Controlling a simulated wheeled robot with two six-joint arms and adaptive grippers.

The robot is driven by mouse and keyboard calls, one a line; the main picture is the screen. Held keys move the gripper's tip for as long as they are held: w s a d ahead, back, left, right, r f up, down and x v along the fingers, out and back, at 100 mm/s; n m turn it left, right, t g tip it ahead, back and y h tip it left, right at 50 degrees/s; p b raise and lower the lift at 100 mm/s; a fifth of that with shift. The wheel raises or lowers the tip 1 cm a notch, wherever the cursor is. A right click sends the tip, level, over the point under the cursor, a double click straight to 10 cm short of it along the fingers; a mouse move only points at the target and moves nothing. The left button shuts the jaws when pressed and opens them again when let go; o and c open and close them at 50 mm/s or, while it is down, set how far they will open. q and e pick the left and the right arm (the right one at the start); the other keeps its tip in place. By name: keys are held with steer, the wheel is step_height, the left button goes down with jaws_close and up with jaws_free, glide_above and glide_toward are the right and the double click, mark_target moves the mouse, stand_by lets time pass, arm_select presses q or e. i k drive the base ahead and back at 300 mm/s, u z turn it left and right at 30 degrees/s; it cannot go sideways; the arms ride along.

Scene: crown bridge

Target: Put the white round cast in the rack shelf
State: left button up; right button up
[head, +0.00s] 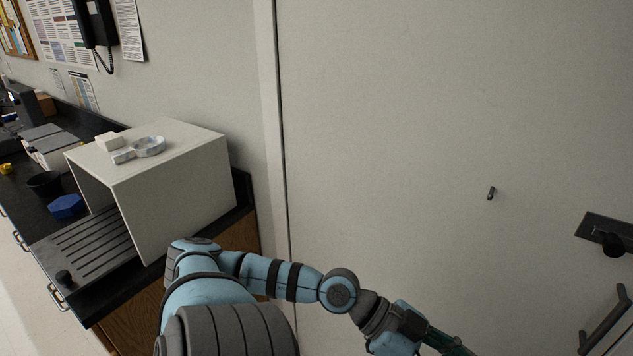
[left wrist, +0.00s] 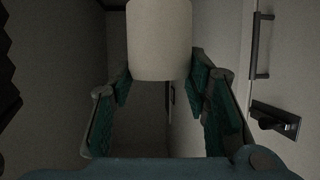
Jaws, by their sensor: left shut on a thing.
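A white round cast (left wrist: 158,40) shows as a pale cylinder in the left wrist view, at the top between my green-padded fingers. My left gripper (left wrist: 160,78) is shut on it. In the head view the left gripper (head: 448,342) is at the bottom right, in front of the pale door, and its tips and the cast are cut off by the frame edge. No rack shelf can be identified for certain. A white open-fronted box (head: 185,195) with a slatted grey base (head: 85,250) stands on the counter at left. My right gripper is not in view.
The dark counter (head: 95,315) holds the box, a blue block (head: 66,206) and a black cup (head: 44,184). A small white block (head: 109,142) and a round ring-like piece (head: 149,146) lie on the box. Door hardware (head: 610,238) juts out at the right.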

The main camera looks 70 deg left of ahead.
mark_target(86, 239)
steer(key=u, duration=3.2)
steer(key=i, duration=0.75)
